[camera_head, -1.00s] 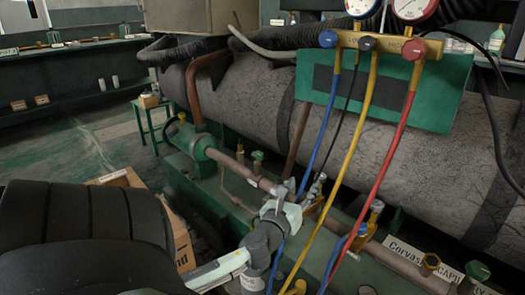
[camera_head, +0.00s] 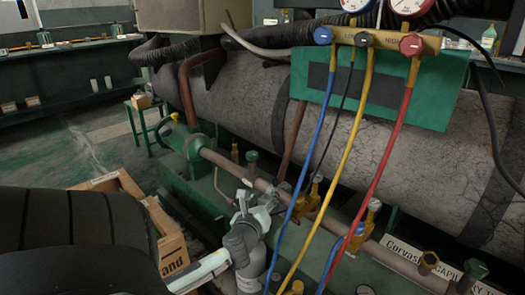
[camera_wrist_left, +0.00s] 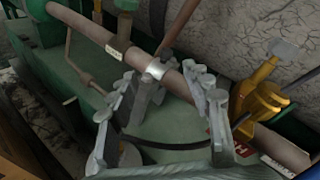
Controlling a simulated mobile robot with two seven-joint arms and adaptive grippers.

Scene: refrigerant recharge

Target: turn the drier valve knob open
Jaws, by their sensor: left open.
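I cannot tell for sure which knob is the drier valve knob. A brass valve (camera_head: 306,203) with a pale grey cap stands on the pipe line just right of my left gripper (camera_head: 256,207). A brass valve with a grey top also shows at the right of the left wrist view (camera_wrist_left: 262,95). A green-capped knob (camera_head: 252,160) stands behind the pipe. My left gripper is open and empty, pointing at the brown pipe (camera_head: 228,167). In the left wrist view its fingers (camera_wrist_left: 168,78) are spread, with the pipe crossing beyond or near their tips; contact is unclear. My right gripper is out of view.
Blue, yellow and red hoses (camera_head: 395,140) hang from the gauge manifold (camera_head: 375,40), close to the right of my left gripper. A large grey tank (camera_head: 245,95) lies behind. A cardboard box (camera_head: 165,235) is at lower left. More valves (camera_head: 428,262) stand at lower right.

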